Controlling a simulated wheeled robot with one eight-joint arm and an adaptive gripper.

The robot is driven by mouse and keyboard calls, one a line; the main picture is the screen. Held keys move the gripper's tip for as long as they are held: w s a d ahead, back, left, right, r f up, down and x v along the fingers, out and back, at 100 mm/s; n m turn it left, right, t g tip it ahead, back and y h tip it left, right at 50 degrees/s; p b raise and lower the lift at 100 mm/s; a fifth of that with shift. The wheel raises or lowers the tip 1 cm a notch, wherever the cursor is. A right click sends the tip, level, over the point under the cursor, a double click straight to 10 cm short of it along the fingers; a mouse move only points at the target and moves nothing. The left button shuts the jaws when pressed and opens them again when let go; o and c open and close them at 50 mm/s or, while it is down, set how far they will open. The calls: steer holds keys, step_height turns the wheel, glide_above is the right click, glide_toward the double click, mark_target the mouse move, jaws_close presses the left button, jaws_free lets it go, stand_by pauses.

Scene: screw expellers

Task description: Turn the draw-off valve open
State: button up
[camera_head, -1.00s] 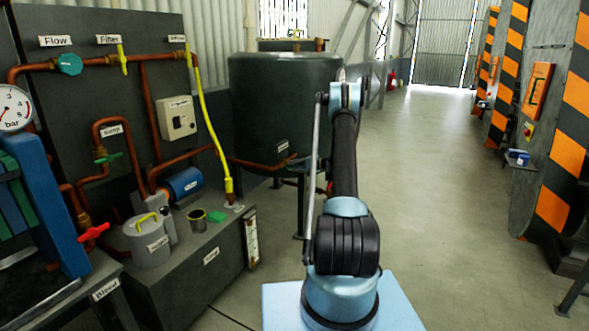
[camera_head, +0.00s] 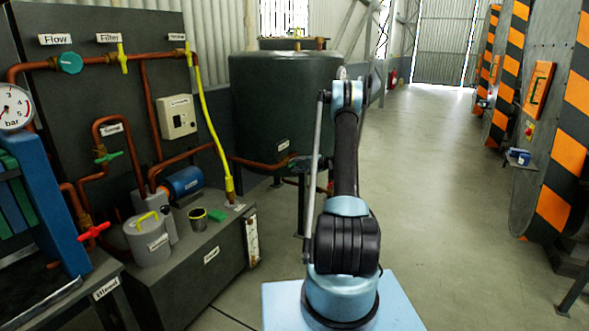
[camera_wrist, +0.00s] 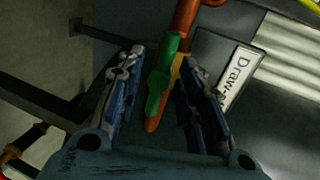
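The draw-off valve shows in the wrist view as a green handle (camera_wrist: 161,78) on an orange-brown pipe (camera_wrist: 184,20). A white label reading "Draw-" (camera_wrist: 239,75) is beside it. My gripper (camera_wrist: 160,60) is open, with one blue finger on each side of the green handle. I cannot tell whether either finger touches it. The valve handle is hard to make out there.
A bench with a pump (camera_head: 184,183), grey canister (camera_head: 147,240) and yellow hose (camera_head: 207,120) stands left of my arm. A red valve handle (camera_head: 93,231) is farther left. The floor (camera_head: 430,200) to the right is clear, up to the striped machines (camera_head: 565,130).

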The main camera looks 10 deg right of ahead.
steer(key=v, duration=1)
steer(key=shift+s, duration=0.2)
steer(key=shift+d, duration=0.15)
